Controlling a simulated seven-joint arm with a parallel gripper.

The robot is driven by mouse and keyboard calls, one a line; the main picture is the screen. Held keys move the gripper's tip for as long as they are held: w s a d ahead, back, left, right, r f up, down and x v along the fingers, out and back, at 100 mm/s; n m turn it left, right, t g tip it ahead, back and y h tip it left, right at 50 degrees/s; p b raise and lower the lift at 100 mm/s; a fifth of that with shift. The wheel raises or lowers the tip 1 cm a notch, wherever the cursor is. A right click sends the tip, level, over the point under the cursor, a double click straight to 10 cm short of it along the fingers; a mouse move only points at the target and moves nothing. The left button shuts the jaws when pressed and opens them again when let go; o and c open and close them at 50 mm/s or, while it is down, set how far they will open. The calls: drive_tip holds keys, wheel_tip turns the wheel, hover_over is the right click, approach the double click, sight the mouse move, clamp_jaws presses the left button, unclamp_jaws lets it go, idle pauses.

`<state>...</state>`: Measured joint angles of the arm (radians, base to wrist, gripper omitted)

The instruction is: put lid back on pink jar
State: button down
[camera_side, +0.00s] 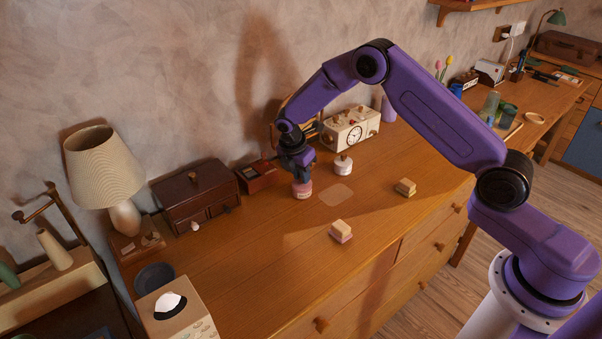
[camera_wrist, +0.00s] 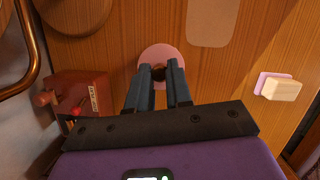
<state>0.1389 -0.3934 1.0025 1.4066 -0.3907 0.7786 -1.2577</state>
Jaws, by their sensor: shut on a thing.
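The pink jar (camera_side: 302,191) stands on the wooden dresser top, just left of a pale rounded patch. My gripper (camera_side: 300,172) points down directly over it. In the wrist view, my gripper's fingertips (camera_wrist: 159,73) are closed on the dark knob of the round pink lid (camera_wrist: 158,52). The lid hides the jar's mouth from above. The lid is at the top of the jar, but I cannot tell whether it rests fully on the rim or is slightly above it.
A white jar with a dark knob (camera_side: 343,165) stands behind right. A red-brown box (camera_side: 258,177) is close on the left. Small two-layer blocks (camera_side: 341,231) (camera_side: 405,187) lie to the front and right. The pale patch (camera_side: 336,194) and front dresser top are clear.

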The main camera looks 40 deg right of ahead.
idle(0.3)
drive_tip(key=shift+c, duration=2.4)
unclamp_jaws()
drive_tip(key=shift+r, duration=3.5)
clamp_jaws()
